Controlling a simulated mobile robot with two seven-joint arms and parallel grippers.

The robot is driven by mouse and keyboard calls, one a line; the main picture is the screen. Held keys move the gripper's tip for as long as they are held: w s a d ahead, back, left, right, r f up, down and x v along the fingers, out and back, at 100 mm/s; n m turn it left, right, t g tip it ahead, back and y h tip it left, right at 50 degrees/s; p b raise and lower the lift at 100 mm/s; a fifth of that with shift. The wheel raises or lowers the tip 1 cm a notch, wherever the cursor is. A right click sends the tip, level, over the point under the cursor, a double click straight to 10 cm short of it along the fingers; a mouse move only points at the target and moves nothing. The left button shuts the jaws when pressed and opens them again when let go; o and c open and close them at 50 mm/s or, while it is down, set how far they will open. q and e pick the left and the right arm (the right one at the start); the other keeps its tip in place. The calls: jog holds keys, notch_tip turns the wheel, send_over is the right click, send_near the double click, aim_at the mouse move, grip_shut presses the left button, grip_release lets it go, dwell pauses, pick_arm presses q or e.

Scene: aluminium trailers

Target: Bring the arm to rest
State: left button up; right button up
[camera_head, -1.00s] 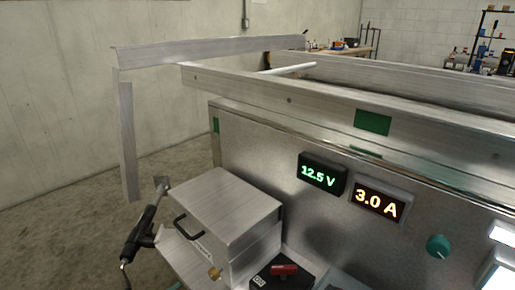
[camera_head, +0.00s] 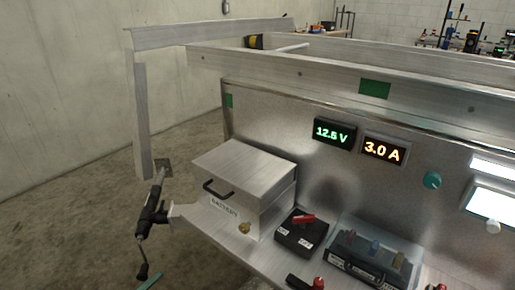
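Neither of my grippers shows in the head view, and no arm of mine can be made out. In front of me is an aluminium trailer with a metal front panel (camera_head: 290,130). A lidded metal box marked BATTERY (camera_head: 243,180) with a black handle and a brass-coloured latch stands on the ledge, its lid shut. To its right is a black switch box (camera_head: 301,234) with a red lever. Beside that is a dark battery-like unit (camera_head: 372,262) with blue and red parts on top. The panel displays read 12.5 V (camera_head: 334,132) and 3.0 A (camera_head: 384,149).
A black and grey jack-like part (camera_head: 150,215) stands out left of the ledge. A green knob (camera_head: 432,180) and lit white panels (camera_head: 492,203) are at the right. A shelf with small items (camera_head: 455,30) is far back. The concrete floor at left is open.

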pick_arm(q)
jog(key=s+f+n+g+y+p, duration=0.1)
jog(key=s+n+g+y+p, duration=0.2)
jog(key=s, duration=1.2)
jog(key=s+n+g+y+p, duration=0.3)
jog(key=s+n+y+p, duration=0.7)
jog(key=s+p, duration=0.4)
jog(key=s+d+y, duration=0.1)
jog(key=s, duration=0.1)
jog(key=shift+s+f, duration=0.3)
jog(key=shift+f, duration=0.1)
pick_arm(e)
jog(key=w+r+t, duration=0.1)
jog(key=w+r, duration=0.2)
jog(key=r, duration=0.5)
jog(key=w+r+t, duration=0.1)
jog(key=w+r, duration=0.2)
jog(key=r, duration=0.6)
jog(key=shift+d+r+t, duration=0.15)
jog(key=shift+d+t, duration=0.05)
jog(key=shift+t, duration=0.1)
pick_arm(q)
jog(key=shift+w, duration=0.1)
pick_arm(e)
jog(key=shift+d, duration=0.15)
